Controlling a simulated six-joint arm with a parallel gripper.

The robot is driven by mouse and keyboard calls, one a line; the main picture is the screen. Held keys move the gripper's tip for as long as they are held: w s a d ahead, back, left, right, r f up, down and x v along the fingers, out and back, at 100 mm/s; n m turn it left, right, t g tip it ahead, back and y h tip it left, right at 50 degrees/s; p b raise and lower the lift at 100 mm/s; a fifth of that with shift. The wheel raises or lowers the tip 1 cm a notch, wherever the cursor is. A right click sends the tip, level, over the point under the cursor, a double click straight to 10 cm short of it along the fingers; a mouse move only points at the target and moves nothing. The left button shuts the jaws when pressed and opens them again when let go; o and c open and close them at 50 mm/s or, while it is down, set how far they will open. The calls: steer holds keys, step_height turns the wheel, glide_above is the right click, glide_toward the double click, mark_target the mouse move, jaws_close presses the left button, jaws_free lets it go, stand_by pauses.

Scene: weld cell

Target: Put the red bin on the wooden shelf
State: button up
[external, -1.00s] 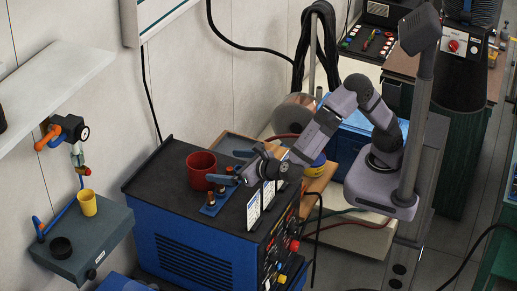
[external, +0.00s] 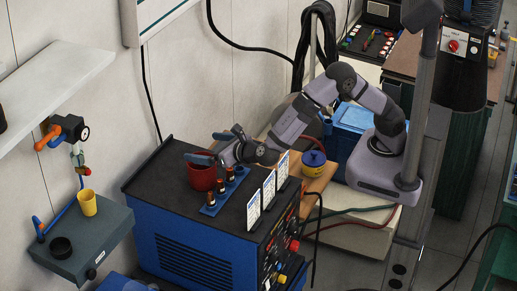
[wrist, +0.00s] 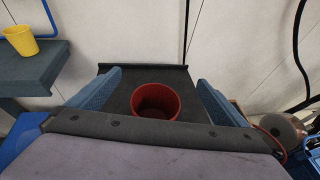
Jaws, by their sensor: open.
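The red bin (external: 202,180) stands upright on the black top of the blue welding machine. It is an open round cup, partly covered by my gripper in the external view. In the wrist view the red bin (wrist: 156,101) sits between the two blue fingers. My gripper (external: 212,147) is open and empty, with its fingers at about the bin's rim; contact cannot be told. It also shows in the wrist view (wrist: 159,76). A tan wooden board (external: 318,179) lies right of the machine. A pale shelf (external: 50,90) is on the wall at left; its material is unclear.
A blue strip with copper-coloured pegs (external: 222,193) stands close in front of the bin. White cards (external: 268,191) stand upright along the machine's right edge. A yellow cup (external: 87,203) stands on a grey ledge at left.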

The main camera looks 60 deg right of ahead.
step_height(320, 180, down, 7)
steer(key=p, duration=0.2)
steer(key=shift+r+p, duration=0.2)
steer(key=shift+p, duration=0.1)
steer(key=shift+p+x, duration=0.35)
steer(key=shift+x, duration=0.6)
steer(key=shift+w+d+f, duration=0.1)
steer(key=shift+w+f, duration=0.3)
steer(key=shift+w, duration=0.05)
steer(key=shift+c, duration=0.2)
steer(key=shift+r, duration=0.1)
steer(key=c, duration=1.5)
steer(key=shift+r+b, duration=1.6)
steer(key=shift+r, duration=3.45)
